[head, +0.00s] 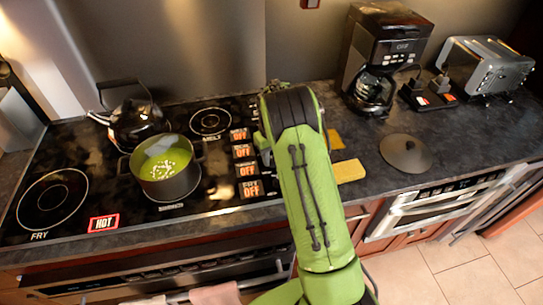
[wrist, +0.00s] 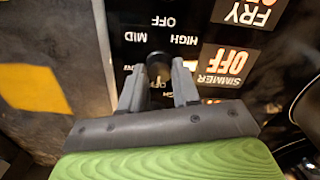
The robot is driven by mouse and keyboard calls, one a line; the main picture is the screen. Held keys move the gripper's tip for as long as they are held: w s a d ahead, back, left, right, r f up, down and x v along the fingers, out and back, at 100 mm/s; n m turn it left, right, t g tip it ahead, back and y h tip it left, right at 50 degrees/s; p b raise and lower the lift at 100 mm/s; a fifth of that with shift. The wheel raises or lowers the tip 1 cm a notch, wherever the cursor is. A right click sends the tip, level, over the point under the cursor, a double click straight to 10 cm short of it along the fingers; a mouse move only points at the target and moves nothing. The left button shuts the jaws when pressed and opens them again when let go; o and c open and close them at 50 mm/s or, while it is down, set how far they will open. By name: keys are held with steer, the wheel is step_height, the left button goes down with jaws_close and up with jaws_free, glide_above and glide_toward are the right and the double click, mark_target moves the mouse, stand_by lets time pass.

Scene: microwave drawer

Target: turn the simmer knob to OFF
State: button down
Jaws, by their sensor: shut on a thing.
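The dark simmer knob (wrist: 158,72) is between my two fingertips in the wrist view, and much of it is hidden by them. My gripper (wrist: 159,67) is shut on it. OFF, MID and HIGH marks surround the knob, upside down in this view. The knob's pointer is too dark to read. The lit simmer display (wrist: 222,65) beside it reads OFF, also upside down. In the head view my green arm hides the gripper and knob, and the column of displays (head: 247,169) beside the arm reads OFF.
A lit HOT sign (head: 104,222) is near the front edge.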

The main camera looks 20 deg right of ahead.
steer(key=c, duration=0.8)
jaws_free()
step_height(320, 180, up, 16)
steer(key=shift+f+p, duration=0.1)
steer(key=shift+p, duration=0.75)
step_height(320, 180, up, 6)
steer(key=t, duration=0.1)
glide_above(271, 159)
steer(key=s+a, duration=0.2)
steer(key=s, duration=0.1)
steer(key=s+a+r+t, duration=0.1)
steer(key=s+a+r, duration=0.15)
steer(key=s, duration=0.35)
steer(key=s+a+r+t, duration=0.1)
steer(key=s+a+r, duration=0.1)
steer(key=s+r, duration=0.25)
steer(key=s+a+f+t, duration=0.1)
steer(key=s, duration=0.5)
steer(key=s+a+f, duration=0.1)
steer(key=s, duration=0.5)
steer(key=s+a+f+t, duration=0.1)
steer(key=s, duration=0.4)
steer(key=shift+s+a+f+m+t, duration=0.1)
steer(key=shift+s+f+m+t, duration=0.2)
steer(key=shift+s+f+m, duration=0.1)
